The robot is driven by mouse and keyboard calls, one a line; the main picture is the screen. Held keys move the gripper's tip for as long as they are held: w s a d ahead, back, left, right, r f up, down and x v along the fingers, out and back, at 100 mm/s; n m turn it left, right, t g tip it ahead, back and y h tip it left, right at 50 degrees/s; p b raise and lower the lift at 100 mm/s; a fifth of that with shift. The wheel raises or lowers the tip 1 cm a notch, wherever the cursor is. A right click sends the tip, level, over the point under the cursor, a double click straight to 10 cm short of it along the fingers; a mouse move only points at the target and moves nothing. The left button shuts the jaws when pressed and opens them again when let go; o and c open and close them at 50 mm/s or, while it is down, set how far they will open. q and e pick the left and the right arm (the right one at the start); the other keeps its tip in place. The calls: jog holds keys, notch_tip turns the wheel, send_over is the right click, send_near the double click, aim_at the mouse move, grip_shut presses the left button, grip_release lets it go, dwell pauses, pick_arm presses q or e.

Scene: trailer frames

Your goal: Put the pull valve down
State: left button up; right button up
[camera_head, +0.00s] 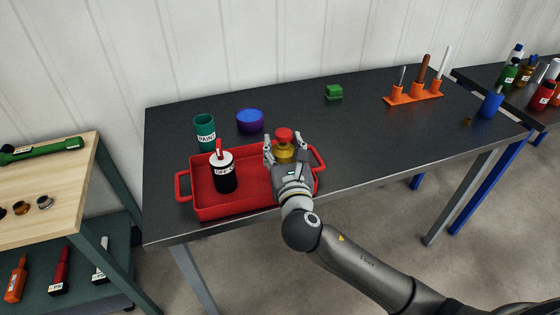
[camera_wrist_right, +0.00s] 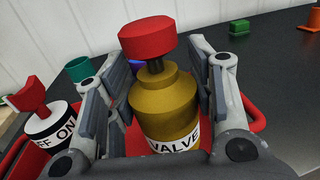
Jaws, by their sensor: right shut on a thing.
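The pull valve (camera_head: 286,151) has a brass-yellow body, a red cap and a white label reading "VALVE". It also shows large and roughly upright in the right wrist view (camera_wrist_right: 165,100). My right gripper (camera_head: 285,150) has its fingers on both sides of the valve body and is shut on it. The valve is over the right part of a red tray (camera_head: 185,210) on the dark table. I cannot tell whether its base touches the tray floor. My left gripper is in neither view.
A black-and-white on/off switch (camera_head: 224,172) with a red lever stands in the tray's left part. A teal paint can (camera_head: 205,131), a blue-purple round container (camera_head: 250,121) and a green block (camera_head: 334,92) stand behind. An orange tool rack (camera_head: 413,98) is farther right. The table's middle right is clear.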

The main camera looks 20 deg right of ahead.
aim_at(280, 159)
jog(key=shift+w+a+f, duration=0.25)
jog(key=shift+w+f, duration=0.05)
jog(key=shift+f, duration=0.1)
jog(key=shift+w+f+b, duration=0.1)
jog(key=shift+f+b, duration=0.2)
jog(key=shift+f, duration=1.35)
jog(key=shift+f, duration=0.1)
jog(key=o, duration=1.1)
jog(key=shift+f, duration=0.1)
jog(key=shift+r, duration=0.2)
jog(key=s+a, duration=0.2)
jog(key=s, duration=1)
jog(key=shift+b, duration=0.35)
